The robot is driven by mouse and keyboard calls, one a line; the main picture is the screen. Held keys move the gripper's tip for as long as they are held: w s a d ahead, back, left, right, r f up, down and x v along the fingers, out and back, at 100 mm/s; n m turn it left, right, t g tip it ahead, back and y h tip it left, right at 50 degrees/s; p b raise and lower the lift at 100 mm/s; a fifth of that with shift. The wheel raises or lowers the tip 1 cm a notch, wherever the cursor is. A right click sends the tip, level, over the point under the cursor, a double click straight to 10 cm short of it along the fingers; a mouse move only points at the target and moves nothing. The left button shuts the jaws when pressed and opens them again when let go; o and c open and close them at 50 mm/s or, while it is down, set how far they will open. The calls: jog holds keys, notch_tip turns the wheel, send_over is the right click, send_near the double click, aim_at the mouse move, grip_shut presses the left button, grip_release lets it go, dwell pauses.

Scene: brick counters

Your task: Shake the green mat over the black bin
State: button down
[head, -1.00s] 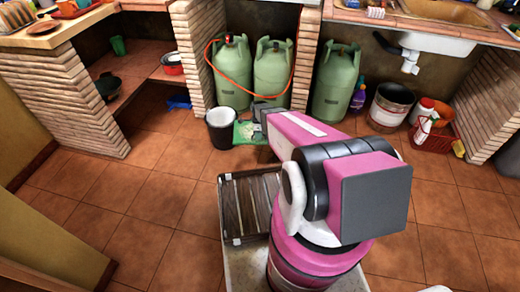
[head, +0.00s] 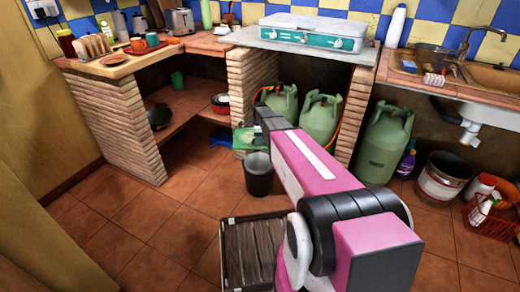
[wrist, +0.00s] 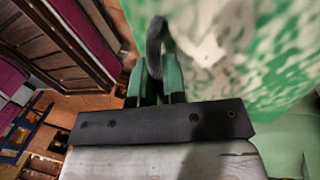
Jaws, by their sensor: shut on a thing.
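The green mat (head: 244,139) shows in the head view as a small green and pale patch beside my gripper (head: 262,118). My gripper is shut on the mat, and the arm hides part of both. The black bin (head: 258,178) stands upright on the floor, just below the mat in the picture. Whether the mat is straight over the bin's mouth I cannot tell. In the wrist view the green and white mat (wrist: 265,60) fills the upper right, close and blurred, beside the fingers of my gripper (wrist: 160,78).
A dark slatted crate (head: 252,250) lies in front of the bin. Green gas cylinders (head: 320,118) stand under the brick counter behind. A metal bucket (head: 442,180) and a red basket (head: 492,218) are at the right. The tiled floor at left is clear.

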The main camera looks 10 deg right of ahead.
aim_at(259, 146)
jog(key=shift+w+a, duration=0.15)
jog(key=shift+w, duration=0.05)
jog(key=shift+f, duration=2.3)
